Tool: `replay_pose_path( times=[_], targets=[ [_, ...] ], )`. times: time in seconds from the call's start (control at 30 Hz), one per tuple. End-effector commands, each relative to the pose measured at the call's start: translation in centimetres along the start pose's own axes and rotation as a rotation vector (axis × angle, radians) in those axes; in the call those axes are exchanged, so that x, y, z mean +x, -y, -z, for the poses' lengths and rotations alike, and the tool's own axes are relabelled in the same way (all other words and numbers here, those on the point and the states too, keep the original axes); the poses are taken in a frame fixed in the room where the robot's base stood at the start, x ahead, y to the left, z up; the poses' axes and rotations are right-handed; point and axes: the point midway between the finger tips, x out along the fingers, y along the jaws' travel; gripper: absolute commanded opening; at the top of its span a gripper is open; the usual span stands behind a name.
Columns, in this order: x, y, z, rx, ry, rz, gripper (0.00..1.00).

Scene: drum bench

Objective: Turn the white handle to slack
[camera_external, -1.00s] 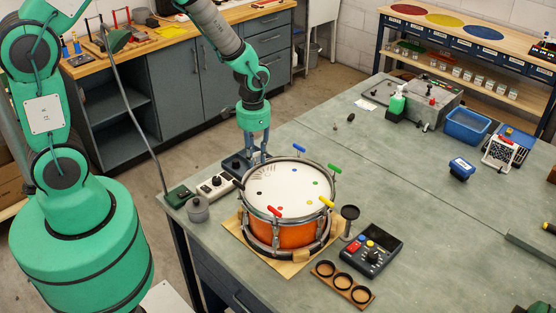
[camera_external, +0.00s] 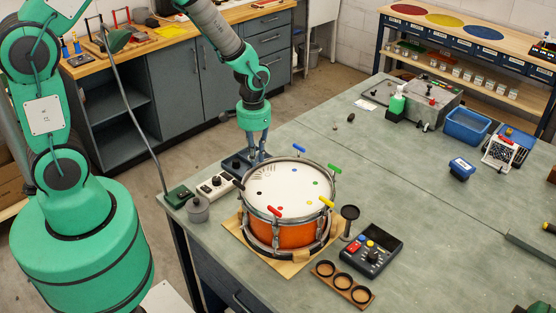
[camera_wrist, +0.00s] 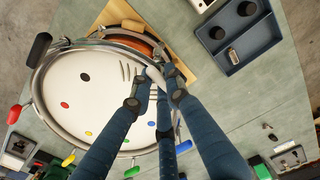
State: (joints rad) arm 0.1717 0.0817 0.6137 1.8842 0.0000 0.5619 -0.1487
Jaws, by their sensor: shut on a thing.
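The drum (camera_external: 289,195) has an orange shell, a white head and a metal rim with coloured handles. It also shows in the wrist view (camera_wrist: 100,100). My gripper (camera_external: 257,157) points down at the drum's far left rim. In the wrist view its dark blue fingers (camera_wrist: 155,85) are closed around the white handle (camera_wrist: 154,73) at the rim. Only a small part of that handle shows between the fingertips. In the external view my gripper hides it.
Other handles on the rim are red (camera_external: 274,211), yellow (camera_external: 326,202), green (camera_external: 334,169), blue (camera_external: 299,148) and black (camera_external: 238,184). A dark tray (camera_external: 237,163) lies close beside my gripper. A control box (camera_external: 371,250) stands right of the drum. The bench behind is mostly clear.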

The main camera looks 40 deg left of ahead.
Motion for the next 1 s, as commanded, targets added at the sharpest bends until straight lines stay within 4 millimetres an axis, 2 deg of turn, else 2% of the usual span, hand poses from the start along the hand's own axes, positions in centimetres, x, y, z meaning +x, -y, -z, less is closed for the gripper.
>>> replay_pose_path(
  times=[0.1, 0.13, 0.23, 0.67, 0.87, 1.0],
  targets=[
    [0.0, 0.0, 0.0, 0.001, 0.0, 0.0, 0.0],
    [0.0, 0.0, 0.0, 0.001, 0.0, 0.0, 0.17],
    [0.0, 0.0, 0.0, 0.001, 0.0, 0.0, 0.35],
    [-0.4, 0.0, 0.0, 0.001, -0.001, 0.0, 0.35],
    [-2.0, 0.0, 0.1, 0.002, -0.002, 0.0, 0.35],
    [-4.0, 0.0, 0.1, 0.001, -0.003, -0.001, 0.35]
  ],
)
